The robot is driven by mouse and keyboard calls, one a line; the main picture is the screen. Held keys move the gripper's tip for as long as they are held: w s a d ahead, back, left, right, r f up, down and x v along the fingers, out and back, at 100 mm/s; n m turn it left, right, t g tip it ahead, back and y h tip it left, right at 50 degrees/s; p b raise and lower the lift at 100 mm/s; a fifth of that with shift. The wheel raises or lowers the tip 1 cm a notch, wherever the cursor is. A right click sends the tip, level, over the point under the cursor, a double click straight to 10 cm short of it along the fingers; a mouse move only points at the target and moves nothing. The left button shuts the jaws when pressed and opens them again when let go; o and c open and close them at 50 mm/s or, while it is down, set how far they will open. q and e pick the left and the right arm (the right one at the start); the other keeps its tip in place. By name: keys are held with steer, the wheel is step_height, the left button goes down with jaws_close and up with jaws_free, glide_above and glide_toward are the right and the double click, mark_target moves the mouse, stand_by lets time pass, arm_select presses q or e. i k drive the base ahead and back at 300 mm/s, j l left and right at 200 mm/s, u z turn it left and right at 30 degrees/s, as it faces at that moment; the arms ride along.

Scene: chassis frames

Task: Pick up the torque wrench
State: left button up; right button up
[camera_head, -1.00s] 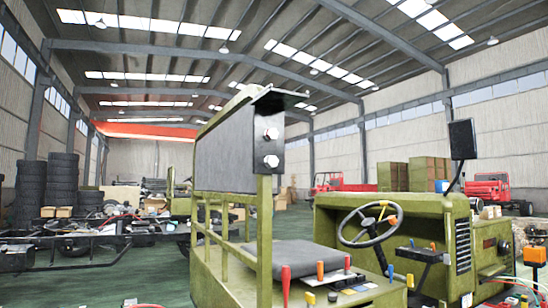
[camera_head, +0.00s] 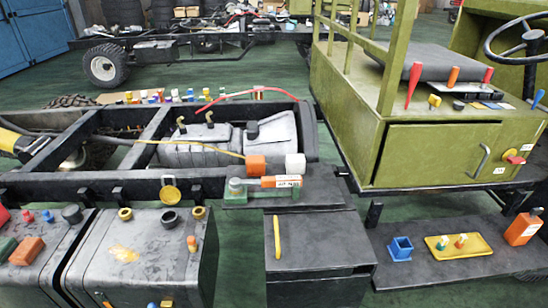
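I cannot clearly make out a torque wrench in this view. A slim yellow bar (camera_head: 277,236) is on the dark grey box at the lower middle; I cannot tell what it is. Several long red and orange handles, such as the red one (camera_head: 413,83), stand on the green cab body (camera_head: 440,150) at the upper right.
Black chassis rails (camera_head: 150,137) run across the left. Dark tanks (camera_head: 135,255) with caps stand at the lower left. Green floor shows between.

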mark_target(235, 184)
steer(key=i+l+u, duration=0.15)
steer(key=u, duration=0.2)
steer(key=i+l+u, duration=0.1)
steer(key=l+u, duration=0.25)
steer(key=i+l+u, duration=0.1)
steer(key=u, duration=0.25)
steer(key=l, duration=0.1)
